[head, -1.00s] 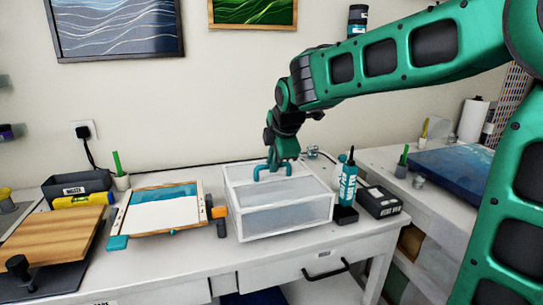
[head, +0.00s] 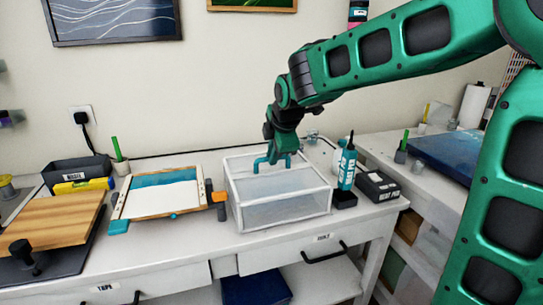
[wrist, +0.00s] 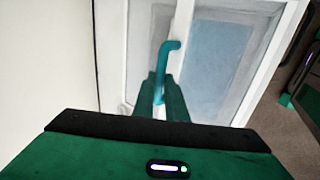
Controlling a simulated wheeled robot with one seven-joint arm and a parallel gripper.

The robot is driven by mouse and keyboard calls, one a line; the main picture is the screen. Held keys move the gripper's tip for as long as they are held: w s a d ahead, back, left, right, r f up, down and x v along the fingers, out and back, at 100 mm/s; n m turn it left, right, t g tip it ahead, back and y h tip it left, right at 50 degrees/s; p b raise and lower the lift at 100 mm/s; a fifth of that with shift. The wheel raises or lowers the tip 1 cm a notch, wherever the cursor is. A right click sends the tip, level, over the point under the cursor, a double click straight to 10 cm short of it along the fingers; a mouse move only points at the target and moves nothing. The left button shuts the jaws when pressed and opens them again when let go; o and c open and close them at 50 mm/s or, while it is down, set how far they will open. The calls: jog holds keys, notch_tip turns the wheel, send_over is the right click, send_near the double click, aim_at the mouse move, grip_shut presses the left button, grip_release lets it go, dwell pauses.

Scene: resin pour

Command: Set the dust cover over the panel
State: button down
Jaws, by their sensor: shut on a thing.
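The dust cover (head: 281,210) is a clear box with a white frame and a teal bar handle on top. In the head view it is upright at the middle of the bench, right of the panel; I cannot tell whether its bottom edge touches the bench. My gripper (head: 280,156) is shut on the cover's teal handle. In the wrist view the handle (wrist: 171,47) rises between my fingers (wrist: 161,85), with the cover (wrist: 215,70) beyond. The panel (head: 165,197), white and teal, lies uncovered on the bench left of the cover.
An orange and grey clamp (head: 217,198) stands between panel and cover. A teal bottle (head: 348,167) and a dark box (head: 378,186) stand close right of the cover. A wooden board (head: 45,220) and a waste bin (head: 75,175) are left of the panel.

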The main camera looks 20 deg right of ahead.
jog(key=c, duration=1.7)
grip_release()
jog(key=v, duration=1.1)
jog(key=s+d+f+m+g+h, duration=0.1)
jog(key=s+d+f+m+g, duration=0.1)
jog(key=s+d+f+m, duration=0.35)
jog(key=s+d+f+m+g, duration=0.1)
jog(key=s+d+f+m, duration=0.2)
jog(key=s+d+m, duration=0.35)
jog(key=s+d+f+m+g, duration=0.1)
jog(key=s+d+f+m, duration=0.1)
jog(key=s, duration=0.4)
jog(key=s+d+f+m+g+y, duration=0.1)
jog(key=s+d+f+m, duration=0.1)
jog(key=s+f+m, duration=0.2)
jog(key=s+d+f+m+g, duration=0.1)
jog(key=s+d+f+m, duration=0.1)
jog(key=s+m, duration=0.4)
jog(key=shift+s+f+g, duration=0.1)
jog(key=shift+s+f, duration=0.15)
jog(key=shift+s, duration=0.4)
jog(key=shift+s+f+g, duration=0.1)
jog(key=shift+s+f, duration=0.2)
jog(key=shift+s, duration=0.4)
jog(key=shift+s+f+g, duration=0.1)
jog(key=shift+s+f, duration=0.15)
jog(key=shift+s, duration=0.4)
